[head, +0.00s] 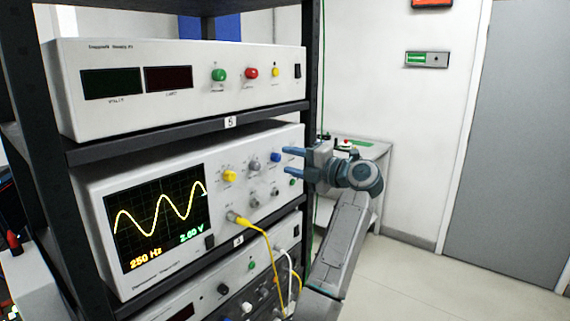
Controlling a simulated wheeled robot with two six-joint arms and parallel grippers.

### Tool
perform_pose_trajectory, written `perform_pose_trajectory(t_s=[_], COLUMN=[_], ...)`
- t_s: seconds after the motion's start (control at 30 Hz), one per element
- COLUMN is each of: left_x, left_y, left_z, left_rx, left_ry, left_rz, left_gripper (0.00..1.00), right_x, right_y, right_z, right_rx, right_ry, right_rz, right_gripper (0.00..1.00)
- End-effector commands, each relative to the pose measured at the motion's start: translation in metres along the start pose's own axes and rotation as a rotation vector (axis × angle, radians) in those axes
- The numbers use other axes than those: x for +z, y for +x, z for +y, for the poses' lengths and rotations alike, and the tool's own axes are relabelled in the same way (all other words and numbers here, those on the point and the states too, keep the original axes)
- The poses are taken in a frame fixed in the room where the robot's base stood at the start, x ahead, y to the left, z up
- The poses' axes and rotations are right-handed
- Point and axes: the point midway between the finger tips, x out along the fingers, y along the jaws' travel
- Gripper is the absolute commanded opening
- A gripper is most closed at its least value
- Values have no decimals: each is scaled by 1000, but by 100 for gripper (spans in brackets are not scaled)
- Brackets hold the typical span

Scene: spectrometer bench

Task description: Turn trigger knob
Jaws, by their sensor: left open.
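The oscilloscope (222,253) sits on the middle shelf of a dark rack, its screen showing a yellow sine wave with "250 Hz" and "2.00 V". Its upper knob row has a yellow knob (229,176), a grey knob (254,166) and a blue knob (276,157). The labels are too small to read, so I cannot tell by text which is the trigger knob. My left gripper (288,160) is open, its two fingers pointing left at the panel beside the blue knob. I cannot tell whether they touch it. My right gripper is out of view.
A power supply (190,112) with green, red and yellow knobs is on the shelf above. A yellow cable (262,232) hangs from the oscilloscope's front. Another instrument is below. A rack post (310,60) stands close to my gripper. Open floor (450,275) lies to the right.

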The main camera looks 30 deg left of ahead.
Motion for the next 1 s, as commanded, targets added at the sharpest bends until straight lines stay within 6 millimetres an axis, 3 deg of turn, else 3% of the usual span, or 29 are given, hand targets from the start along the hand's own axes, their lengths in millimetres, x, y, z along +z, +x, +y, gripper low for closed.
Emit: perform_pose_trajectory(t_s=[0.2,0.4,1.0], left_x=[0,0,1], left_y=[-47,-73,-79], left_z=[-4,-2,0], left_rx=[-2,0,2], left_ry=[-2,-2,0], left_rz=[-4,-1,-1], left_gripper=[42,42,42], right_x=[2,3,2], right_y=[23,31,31], right_z=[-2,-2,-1], right_rx=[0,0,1], right_ry=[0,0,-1], right_rz=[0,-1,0], right_gripper=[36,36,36])
